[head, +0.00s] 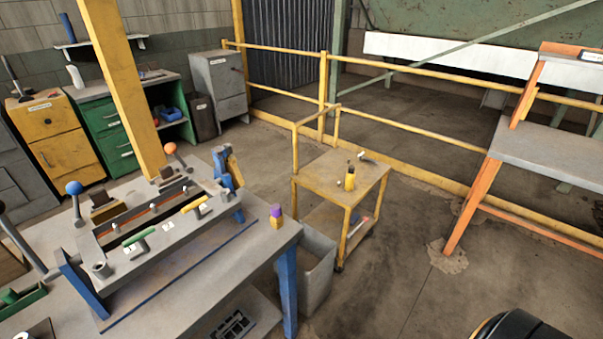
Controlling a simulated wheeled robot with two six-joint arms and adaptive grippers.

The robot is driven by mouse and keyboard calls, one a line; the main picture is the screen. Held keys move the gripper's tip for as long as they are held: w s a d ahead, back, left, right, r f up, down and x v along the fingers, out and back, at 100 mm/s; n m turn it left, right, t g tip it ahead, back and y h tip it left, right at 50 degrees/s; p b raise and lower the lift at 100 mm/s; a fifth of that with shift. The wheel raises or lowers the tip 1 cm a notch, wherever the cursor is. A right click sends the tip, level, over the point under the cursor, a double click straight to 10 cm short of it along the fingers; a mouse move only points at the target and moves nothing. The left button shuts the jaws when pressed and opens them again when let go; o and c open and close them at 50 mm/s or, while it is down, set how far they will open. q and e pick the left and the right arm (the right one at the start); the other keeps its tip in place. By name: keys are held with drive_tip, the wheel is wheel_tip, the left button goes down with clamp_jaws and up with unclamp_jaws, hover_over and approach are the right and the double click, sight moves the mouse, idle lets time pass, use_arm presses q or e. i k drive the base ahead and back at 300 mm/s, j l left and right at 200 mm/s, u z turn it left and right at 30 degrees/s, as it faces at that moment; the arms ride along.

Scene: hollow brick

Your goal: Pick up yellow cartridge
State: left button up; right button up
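A small upright yellow cylinder (350,180), likely the yellow cartridge, stands on the top of a small yellow cart (330,172) in the middle of the view. A purple-topped yellow piece (276,217) stands at the right corner of the grey workbench (245,275). On the bench fixture (150,222) lie a yellow bar (194,205) and a green bar (139,236). Neither of my grippers is in view.
A grey bin (315,270) stands between bench and cart. Yellow railings (325,85) run behind the cart. An orange-framed grey table (545,150) stands at the right. Levers with blue and orange knobs rise from the bench. Bare floor (410,260) is open right of the cart.

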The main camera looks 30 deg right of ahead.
sight(350, 173)
drive_tip(key=i+l+u, duration=0.2)
drive_tip(key=l+u, duration=0.2)
drive_tip(key=l, duration=0.7)
drive_tip(key=i+l+u, duration=0.1)
drive_tip(key=l+u, duration=0.3)
drive_tip(key=l, duration=0.7)
drive_tip(key=k+l+u, duration=0.1)
drive_tip(key=l+u, duration=0.3)
drive_tip(key=l, duration=0.7)
